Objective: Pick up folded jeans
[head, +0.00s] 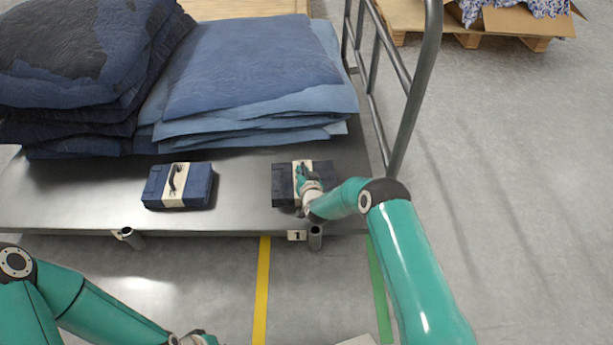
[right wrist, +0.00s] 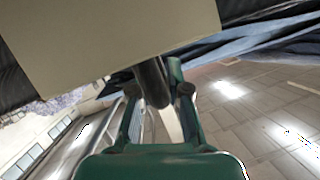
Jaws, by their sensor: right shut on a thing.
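Two folded jeans bundles lie on the metal cart deck. The left one (head: 200,186) is dark blue, with a cream band and a dark handle loop. The right one (head: 284,190) is darker, with a cream band partly hidden by my right gripper (head: 303,178). That gripper is shut on the dark handle of the right bundle. In the right wrist view, the handle (right wrist: 152,84) runs between the fingers, close to the pale band (right wrist: 110,40). The bundle appears to rest on the deck. My left gripper (head: 196,338) is only partly in view at the bottom edge, and its jaws are hidden.
The metal cart deck (head: 238,190) carries stacks of dark (head: 75,60) and lighter blue fabric (head: 250,70) behind the bundles. An upright rail (head: 412,95) stands at its right end. A pallet (head: 470,38) with an open box lies far right. The floor at right is clear.

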